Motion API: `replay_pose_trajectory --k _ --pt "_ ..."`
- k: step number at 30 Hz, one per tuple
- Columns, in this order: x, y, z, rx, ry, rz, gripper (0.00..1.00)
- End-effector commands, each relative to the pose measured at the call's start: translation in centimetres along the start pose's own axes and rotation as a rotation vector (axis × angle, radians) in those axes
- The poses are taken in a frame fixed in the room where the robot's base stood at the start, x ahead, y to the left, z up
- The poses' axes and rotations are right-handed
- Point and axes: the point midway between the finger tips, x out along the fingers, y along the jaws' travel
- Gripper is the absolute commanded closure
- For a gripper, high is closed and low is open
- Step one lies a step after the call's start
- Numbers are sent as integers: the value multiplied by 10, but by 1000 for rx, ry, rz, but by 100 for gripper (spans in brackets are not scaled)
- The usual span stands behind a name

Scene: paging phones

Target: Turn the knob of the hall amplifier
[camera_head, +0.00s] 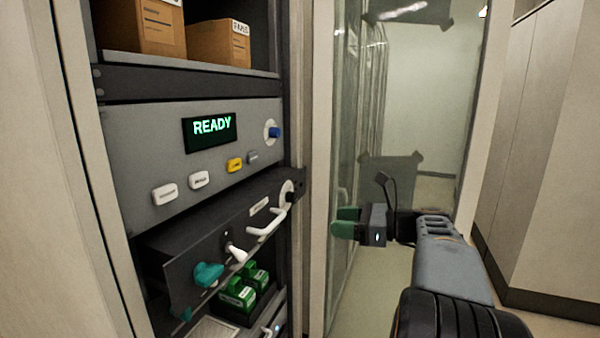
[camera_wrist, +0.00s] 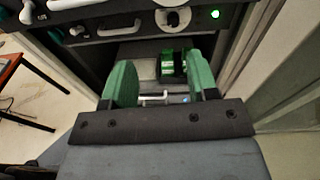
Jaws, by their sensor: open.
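A rack holds a grey panel (camera_head: 150,140) with a lit READY display (camera_head: 209,131) and a blue knob (camera_head: 274,132) on a white dial. Below it, a dark unit (camera_head: 180,250) juts out, with a teal knob (camera_head: 207,273), a white lever (camera_head: 236,253), a white handle (camera_head: 265,224) and a black knob (camera_head: 290,197) on a white dial. I cannot read which unit is the hall amplifier. My gripper (camera_head: 341,223) is open and empty, right of the rack and apart from it. The wrist view shows its green fingers (camera_wrist: 163,82) below a white dial (camera_wrist: 173,18).
Green blocks (camera_head: 240,292) sit on a lower shelf, beneath the dark unit. Cardboard boxes (camera_head: 218,44) stand on the top shelf. A glass door or panel (camera_head: 345,130) is behind my gripper. A red-topped table (camera_wrist: 10,65) shows at left in the wrist view.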

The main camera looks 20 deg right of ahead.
Motion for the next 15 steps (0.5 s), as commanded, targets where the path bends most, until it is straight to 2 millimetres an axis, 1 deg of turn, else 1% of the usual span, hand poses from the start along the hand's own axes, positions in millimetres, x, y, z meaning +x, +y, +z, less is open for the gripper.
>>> replay_pose_trajectory --k 1,3,5,8,15 --pt "-11 -8 16 26 -37 -19 46" --pt "-18 -14 25 51 -75 -33 46" --pt "-18 -17 30 63 -94 -38 46" --pt "-8 -18 34 69 -107 -39 46" --pt "38 -20 38 70 -106 -39 46"
